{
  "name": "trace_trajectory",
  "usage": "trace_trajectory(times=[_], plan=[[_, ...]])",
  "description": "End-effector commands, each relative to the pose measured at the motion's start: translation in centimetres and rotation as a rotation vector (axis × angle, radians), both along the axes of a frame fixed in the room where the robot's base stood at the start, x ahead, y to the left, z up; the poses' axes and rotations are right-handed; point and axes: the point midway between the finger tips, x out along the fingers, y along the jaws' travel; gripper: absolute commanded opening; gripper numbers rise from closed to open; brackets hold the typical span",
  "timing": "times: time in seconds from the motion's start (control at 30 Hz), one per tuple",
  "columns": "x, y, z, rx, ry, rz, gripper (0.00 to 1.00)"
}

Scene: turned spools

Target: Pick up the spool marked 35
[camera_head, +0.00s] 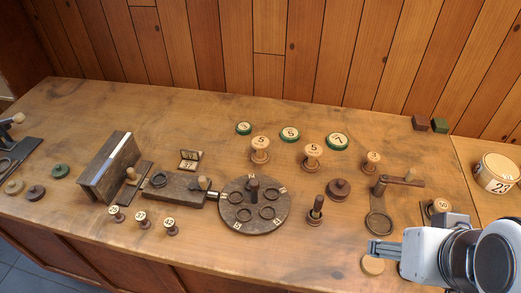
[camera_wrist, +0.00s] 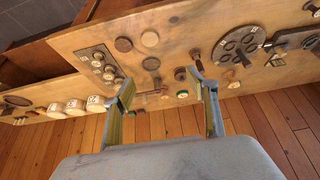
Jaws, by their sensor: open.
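Several small pale-topped spools stand on the wooden bench. Three stand in a row at the front left: a left one (camera_head: 115,213), a middle one (camera_head: 141,219) and a right one (camera_head: 170,226). Their two-digit marks are too small to read surely, so I cannot tell which is 35. Another numbered spool (camera_head: 440,205), seemingly marked 50, stands at the right by my arm. My gripper (camera_head: 383,250) is over the bench's front right, far from the row. In the wrist view my gripper (camera_wrist: 160,78) has its fingers spread, with nothing between them.
A round dark turntable (camera_head: 262,222) with rings stands mid-bench. Larger spools marked 5 (camera_head: 260,149) and (camera_head: 313,153) stand behind it. A wooden block with a metal edge (camera_head: 106,170) rises at the left.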

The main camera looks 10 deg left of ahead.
Motion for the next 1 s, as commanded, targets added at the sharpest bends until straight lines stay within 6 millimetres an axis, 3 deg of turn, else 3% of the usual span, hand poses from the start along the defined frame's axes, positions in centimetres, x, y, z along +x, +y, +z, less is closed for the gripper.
trace_trajectory(times=[0.17, 0.37, 0.7, 1.0], plan=[[0.4, -0.1, 0.1, -0.006, -0.005, -0.001, 0.58], [2.9, -1.0, 0.5, -0.042, -0.038, -0.001, 0.58], [11.1, -2.7, 1.9, -0.148, -0.161, 0.031, 0.58], [18.7, -2.5, 2.4, -0.216, -0.276, 0.109, 0.58]])
